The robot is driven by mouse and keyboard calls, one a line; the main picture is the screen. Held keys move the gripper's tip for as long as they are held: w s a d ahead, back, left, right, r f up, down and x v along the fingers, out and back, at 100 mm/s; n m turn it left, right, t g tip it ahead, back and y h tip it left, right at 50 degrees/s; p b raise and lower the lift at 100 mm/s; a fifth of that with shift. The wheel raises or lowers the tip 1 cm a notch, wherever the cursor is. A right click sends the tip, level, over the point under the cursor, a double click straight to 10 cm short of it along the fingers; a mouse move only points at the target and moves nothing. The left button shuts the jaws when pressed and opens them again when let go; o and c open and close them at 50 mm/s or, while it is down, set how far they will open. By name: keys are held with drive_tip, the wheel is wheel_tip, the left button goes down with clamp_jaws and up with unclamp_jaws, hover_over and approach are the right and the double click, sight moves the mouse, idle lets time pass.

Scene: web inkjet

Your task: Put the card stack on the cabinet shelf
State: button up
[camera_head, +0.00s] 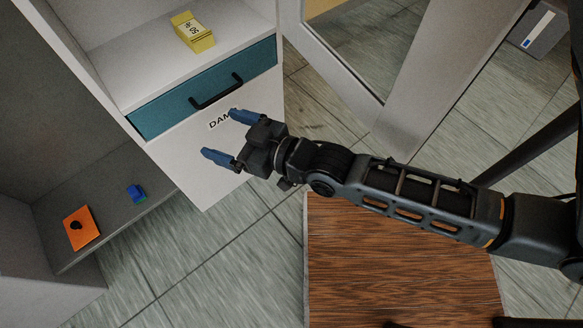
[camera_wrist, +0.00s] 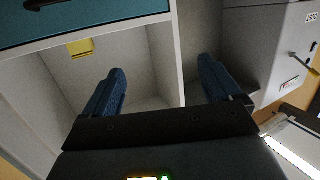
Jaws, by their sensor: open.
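A small yellow block with dark lettering, which looks like the card stack (camera_head: 193,31), rests on the white cabinet shelf (camera_head: 150,62) above the teal drawer. It also shows at the upper left of the wrist view (camera_wrist: 80,48), where the picture looks upside down. My gripper (camera_head: 220,134) is open and empty, its blue fingers spread apart in front of the white panel below the drawer. It is clear of the yellow block. In the wrist view both fingers (camera_wrist: 161,66) point towards the cabinet with nothing between them.
The teal drawer (camera_head: 170,108) is shut, with a black handle (camera_head: 216,92). A lower grey shelf (camera_head: 110,200) at left holds an orange piece with a black knob (camera_head: 82,232) and a blue block (camera_head: 136,194). A brown wood-grain surface (camera_head: 400,265) lies below my arm.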

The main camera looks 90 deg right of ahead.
drive_tip(key=s+a+r+n+y, duration=0.4)
drive_tip(key=s+a+r+y, duration=0.3)
drive_tip(key=s+a, duration=0.5)
wheel_tip(320, 180, up, 2)
drive_tip(key=shift+a+r+n, duration=0.1)
drive_tip(key=shift+a+n, duration=0.3)
drive_tip(key=shift+a, duration=0.05)
